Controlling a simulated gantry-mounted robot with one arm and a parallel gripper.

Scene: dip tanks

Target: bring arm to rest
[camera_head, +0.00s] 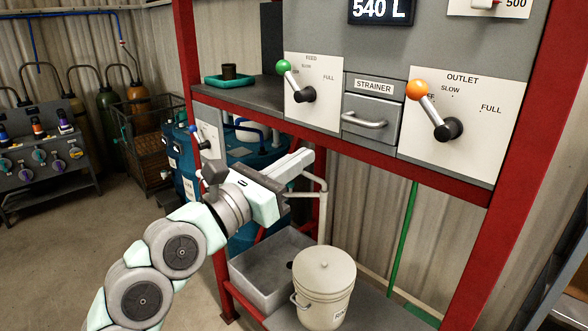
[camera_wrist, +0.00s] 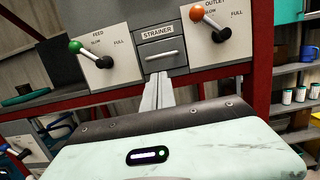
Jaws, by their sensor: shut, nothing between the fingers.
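My gripper (camera_head: 320,187) hangs in front of the red frame, below the panel and above the white lidded bucket. Its fingers look closed and empty. In the wrist view the fingers of my gripper (camera_wrist: 158,90) lie together and point toward the strainer drawer (camera_wrist: 161,48). They touch nothing that I can see. In the head view the strainer drawer (camera_head: 373,107) is shut, up and right of the gripper.
The feed lever (camera_head: 294,80) has a green knob, the outlet lever (camera_head: 434,110) an orange one. Below stand the lidded bucket (camera_head: 324,290) and a grey basin (camera_head: 262,268). Floor at left is clear.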

